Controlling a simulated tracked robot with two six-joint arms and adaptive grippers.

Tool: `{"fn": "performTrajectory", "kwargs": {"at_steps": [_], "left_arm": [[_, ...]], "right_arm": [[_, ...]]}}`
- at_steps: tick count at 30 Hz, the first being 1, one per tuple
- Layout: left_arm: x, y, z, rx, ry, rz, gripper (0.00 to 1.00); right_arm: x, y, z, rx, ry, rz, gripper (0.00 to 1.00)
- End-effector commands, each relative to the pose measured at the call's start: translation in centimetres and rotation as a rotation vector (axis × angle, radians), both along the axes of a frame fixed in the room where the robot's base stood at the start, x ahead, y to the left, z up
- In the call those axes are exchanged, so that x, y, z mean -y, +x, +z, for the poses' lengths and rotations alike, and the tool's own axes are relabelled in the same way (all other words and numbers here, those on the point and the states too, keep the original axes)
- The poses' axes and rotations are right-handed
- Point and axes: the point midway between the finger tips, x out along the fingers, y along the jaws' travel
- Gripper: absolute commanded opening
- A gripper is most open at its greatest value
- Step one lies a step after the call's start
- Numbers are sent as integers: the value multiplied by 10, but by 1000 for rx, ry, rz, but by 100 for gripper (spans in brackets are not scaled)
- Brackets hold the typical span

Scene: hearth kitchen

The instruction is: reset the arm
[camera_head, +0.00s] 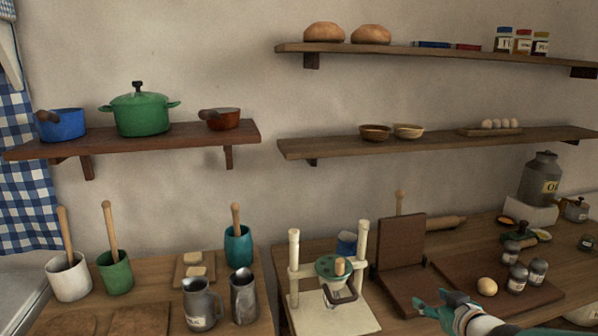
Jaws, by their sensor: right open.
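My right gripper (432,303) shows at the bottom right, with teal fingers on a pale arm that comes in from the lower right. Its jaws are open and I see nothing between them. It is over the right counter, in front of the dark wooden board (455,280) and beside the foot of the upright brown stand (402,250). How high it is above the counter I cannot tell. My left arm and gripper are not in view.
Near the gripper are an egg (487,286), small jars (537,271) and a cream two-post stand (335,312). Mugs (200,303) and utensil pots (68,278) stand on the left counter. Shelves (430,143) line the wall above. A gap separates the two counters.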

Motion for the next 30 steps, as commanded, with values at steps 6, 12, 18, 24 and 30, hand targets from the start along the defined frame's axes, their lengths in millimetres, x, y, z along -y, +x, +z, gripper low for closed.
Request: {"fn": "performTrajectory", "kwargs": {"at_steps": [6, 12, 18, 24, 30], "left_arm": [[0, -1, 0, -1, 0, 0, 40], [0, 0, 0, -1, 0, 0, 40], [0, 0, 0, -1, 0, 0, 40], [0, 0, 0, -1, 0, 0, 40], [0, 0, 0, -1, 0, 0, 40]], "right_arm": [[-44, -22, -91, -184, 79, 40, 59], [-103, -89, -207, -473, 203, 53, 59], [-154, -199, -297, -806, 318, 4, 59], [-177, -297, -334, -1065, 383, -97, 59], [-178, -335, -335, -1160, 421, -216, 59]]}}
